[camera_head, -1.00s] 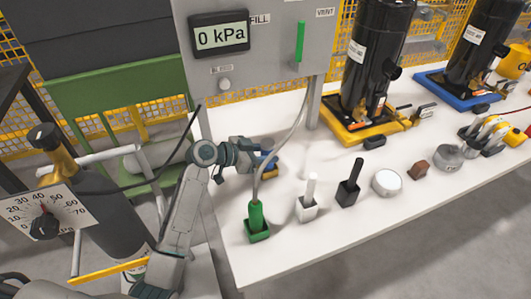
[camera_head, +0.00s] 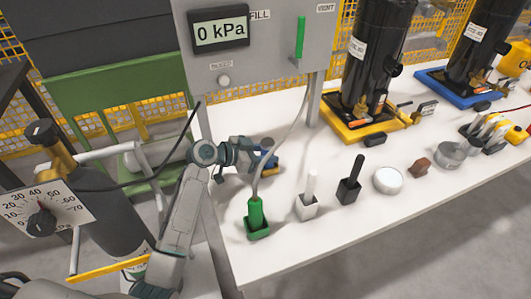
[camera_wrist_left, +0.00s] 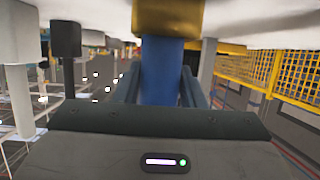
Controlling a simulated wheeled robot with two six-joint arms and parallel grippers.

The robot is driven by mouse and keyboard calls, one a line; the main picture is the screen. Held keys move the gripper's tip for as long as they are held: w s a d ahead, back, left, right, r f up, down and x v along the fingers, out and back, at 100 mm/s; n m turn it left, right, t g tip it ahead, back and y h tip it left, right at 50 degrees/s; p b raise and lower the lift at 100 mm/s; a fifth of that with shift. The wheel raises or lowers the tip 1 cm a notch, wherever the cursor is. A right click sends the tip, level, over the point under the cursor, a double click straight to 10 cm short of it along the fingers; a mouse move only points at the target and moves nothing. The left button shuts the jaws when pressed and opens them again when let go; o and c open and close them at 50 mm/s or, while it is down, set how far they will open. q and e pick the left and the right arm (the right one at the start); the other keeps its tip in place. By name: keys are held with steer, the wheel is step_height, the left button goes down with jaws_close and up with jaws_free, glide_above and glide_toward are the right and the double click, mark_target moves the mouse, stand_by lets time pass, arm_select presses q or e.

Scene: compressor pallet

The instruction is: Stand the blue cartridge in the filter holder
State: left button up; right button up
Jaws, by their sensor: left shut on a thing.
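The blue cartridge (camera_head: 269,162) is small in the head view, at the back left of the white table. My left gripper (camera_head: 260,156) is shut on it from the left. In the left wrist view, the blue cartridge (camera_wrist_left: 161,72) stands between the two dark fingers. A brass-coloured piece (camera_wrist_left: 168,18) meets its end on the table side. I cannot tell whether this piece is the filter holder or part of the cartridge. A yellowish edge shows under the blue in the head view. My right gripper is out of view.
A grey hose (camera_head: 283,143) hangs close to my gripper. The control panel (camera_head: 255,70) rises behind. A black compressor (camera_head: 371,60) stands on a yellow base.

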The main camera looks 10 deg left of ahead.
arm_select(q)
steer(key=shift+f+b, duration=0.45)
steer(key=shift+f, duration=0.1)
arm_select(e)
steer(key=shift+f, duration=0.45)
arm_select(q)
steer(key=o, duration=1.1)
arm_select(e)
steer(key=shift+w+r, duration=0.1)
arm_select(q)
steer(key=b+v, duration=0.1)
steer(key=v, duration=0.8)
steer(key=shift+s+a, duration=0.15)
steer(key=shift+a, duration=0.1)
steer(key=shift+s+a+r, duration=0.3)
steer(key=shift+s+a, duration=0.1)
steer(key=shift+a, duration=0.05)
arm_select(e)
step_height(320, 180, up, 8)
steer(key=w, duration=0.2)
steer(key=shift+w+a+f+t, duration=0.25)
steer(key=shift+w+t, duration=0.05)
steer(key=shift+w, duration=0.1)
